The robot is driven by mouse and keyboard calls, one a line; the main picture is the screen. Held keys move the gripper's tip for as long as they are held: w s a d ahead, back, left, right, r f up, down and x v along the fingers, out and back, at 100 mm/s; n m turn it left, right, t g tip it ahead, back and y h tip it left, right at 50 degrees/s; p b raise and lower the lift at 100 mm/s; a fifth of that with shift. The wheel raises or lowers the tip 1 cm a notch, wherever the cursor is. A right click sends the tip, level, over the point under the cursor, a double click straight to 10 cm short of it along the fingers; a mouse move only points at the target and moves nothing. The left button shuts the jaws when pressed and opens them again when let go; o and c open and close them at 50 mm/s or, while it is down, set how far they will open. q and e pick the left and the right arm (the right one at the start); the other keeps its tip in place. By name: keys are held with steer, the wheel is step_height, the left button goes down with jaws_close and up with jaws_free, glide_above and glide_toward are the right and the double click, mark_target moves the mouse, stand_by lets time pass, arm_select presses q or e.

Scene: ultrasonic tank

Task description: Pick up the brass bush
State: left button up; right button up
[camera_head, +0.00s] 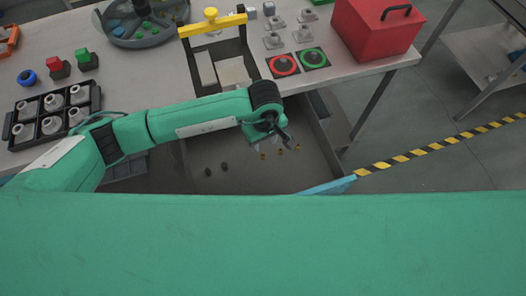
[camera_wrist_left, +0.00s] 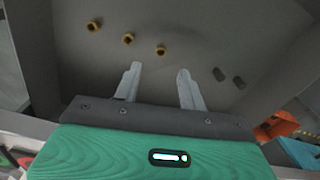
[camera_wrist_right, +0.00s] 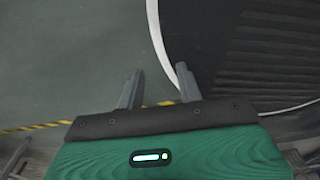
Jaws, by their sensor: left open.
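Three small brass bushes lie in a row on the floor of a grey tank (camera_head: 318,172) below the table. In the left wrist view they are a left one (camera_wrist_left: 94,25), a middle one (camera_wrist_left: 128,38) and a right one (camera_wrist_left: 161,50), the last just beyond the fingertips. My left gripper (camera_head: 284,137) is open and empty, above the bushes in the head view; its two fingers also show in the left wrist view (camera_wrist_left: 159,69). My right gripper (camera_wrist_right: 158,70) is open and empty, away from the tank, over the floor.
Two dark pieces (camera_head: 208,172) lie in the tank left of the bushes. The tank walls surround them. On the table are a red toolbox (camera_head: 375,30), a black rack (camera_head: 50,115), a yellow-handled frame (camera_head: 212,24) and a round grey tray (camera_head: 145,30).

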mark_target(263, 155)
arm_select(q)
step_height(263, 155, down, 3)
steer(key=shift+w+r, duration=0.1)
steer(key=shift+a+f+p, duration=0.2)
steer(key=shift+f+p, duration=0.85)
steer(key=shift+f, duration=0.3)
step_height(263, 155, down, 3)
steer(key=shift+w+f+p, duration=0.1)
steer(key=shift+w+p, duration=0.05)
steer(key=shift+p, duration=0.3)
steer(key=shift+f, duration=0.15)
jaws_close()
arm_select(e)
steer(key=r, duration=0.3)
steer(key=shift+w+a+r, duration=0.1)
steer(key=shift+w+r, duration=0.1)
